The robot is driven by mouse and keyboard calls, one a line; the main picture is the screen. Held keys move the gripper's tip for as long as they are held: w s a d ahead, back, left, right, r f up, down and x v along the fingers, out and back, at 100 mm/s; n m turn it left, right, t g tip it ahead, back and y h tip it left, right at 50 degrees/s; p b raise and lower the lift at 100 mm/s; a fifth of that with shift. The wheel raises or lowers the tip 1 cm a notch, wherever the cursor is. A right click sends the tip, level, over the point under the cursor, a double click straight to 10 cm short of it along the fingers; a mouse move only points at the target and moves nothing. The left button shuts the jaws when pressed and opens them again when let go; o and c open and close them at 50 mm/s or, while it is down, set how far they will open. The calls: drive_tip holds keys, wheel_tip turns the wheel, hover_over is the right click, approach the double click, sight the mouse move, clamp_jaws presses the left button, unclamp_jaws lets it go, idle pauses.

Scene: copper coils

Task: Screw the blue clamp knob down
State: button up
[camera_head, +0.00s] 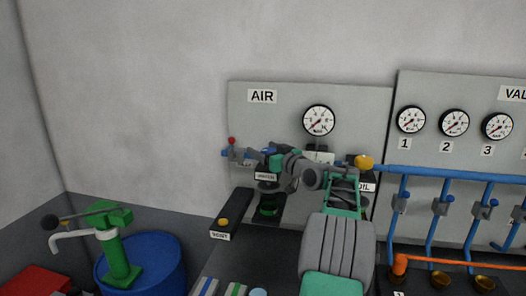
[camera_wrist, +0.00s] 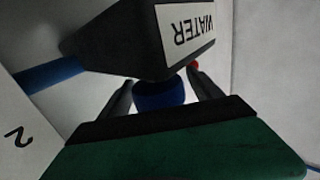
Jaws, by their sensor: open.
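In the wrist view the blue clamp knob (camera_wrist: 160,97) sits against a dark block labelled WATER (camera_wrist: 110,40), whose label appears upside down. My gripper (camera_wrist: 160,80) is open, with one dark finger on each side of the knob. I cannot tell whether either finger touches it. The green and black gripper body hides the knob's near end. In the head view the labelled dark block (camera_head: 266,176) stands in front of the AIR panel, and my arm reaches across to it from the right. The knob is mostly hidden there.
A red-tipped lever (camera_head: 231,141) is left of the block, on the AIR panel (camera_head: 355,105). A block labelled OIL (camera_head: 367,187) and a yellow knob (camera_head: 364,162) are on the right, near blue pipes (camera_head: 450,173). A black box with a yellow button (camera_head: 223,222) lies lower left.

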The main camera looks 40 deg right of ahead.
drive_tip(key=s+b, duration=0.2)
drive_tip(key=s, duration=0.5)
drive_tip(key=shift+s+a+f+b, duration=0.1)
drive_tip(key=shift+f+b, duration=0.05)
drive_tip(key=shift+b, duration=0.25)
drive_tip(key=shift+s+a, duration=0.1)
drive_tip(key=shift+s, duration=0.25)
drive_tip(key=shift+w, duration=0.1)
